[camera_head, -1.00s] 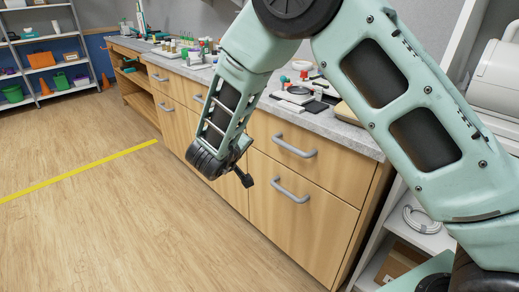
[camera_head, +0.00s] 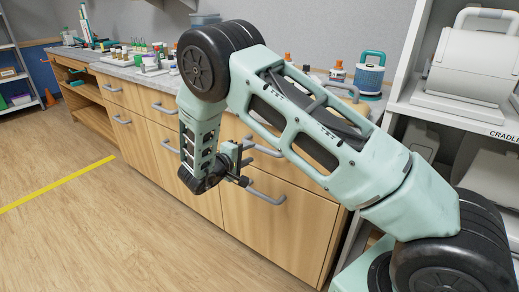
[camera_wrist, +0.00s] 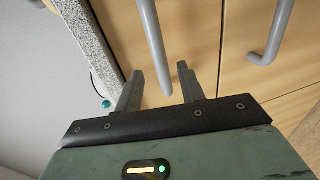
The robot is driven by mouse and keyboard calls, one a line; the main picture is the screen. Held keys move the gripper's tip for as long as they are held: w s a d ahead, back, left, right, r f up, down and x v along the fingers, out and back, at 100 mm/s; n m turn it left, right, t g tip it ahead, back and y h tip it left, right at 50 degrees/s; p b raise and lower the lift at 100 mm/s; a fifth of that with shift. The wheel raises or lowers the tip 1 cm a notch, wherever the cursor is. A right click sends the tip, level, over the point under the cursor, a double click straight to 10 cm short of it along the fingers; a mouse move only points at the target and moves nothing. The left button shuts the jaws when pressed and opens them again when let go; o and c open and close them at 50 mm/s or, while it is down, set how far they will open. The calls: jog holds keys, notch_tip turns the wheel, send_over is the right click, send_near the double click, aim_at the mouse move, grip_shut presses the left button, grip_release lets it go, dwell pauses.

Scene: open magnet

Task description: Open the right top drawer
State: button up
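The right top drawer (camera_head: 290,168) is a light wood front under the grey counter, and it looks shut. Its grey bar handle (camera_head: 264,150) is partly hidden by my arm in the head view. In the wrist view the same handle (camera_wrist: 151,45) runs down the picture, and its near end appears between my two fingers. My gripper (camera_head: 248,164) is in front of this drawer, close to the handle. In the wrist view my gripper (camera_wrist: 159,70) is open with its fingers apart on either side of the handle's line. I cannot tell whether they reach around it.
The lower front's handle (camera_head: 266,196) is just below; it also shows in the wrist view (camera_wrist: 272,35). The speckled counter edge (camera_wrist: 88,45) is close on the left there. Bottles and a teal-topped container (camera_head: 370,73) stand on the counter. White shelving (camera_head: 400,104) is at right. The floor is clear.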

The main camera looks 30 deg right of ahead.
aim_at(258, 149)
jog(key=x, duration=0.7)
grip_shut()
jog(key=shift+s, duration=0.1)
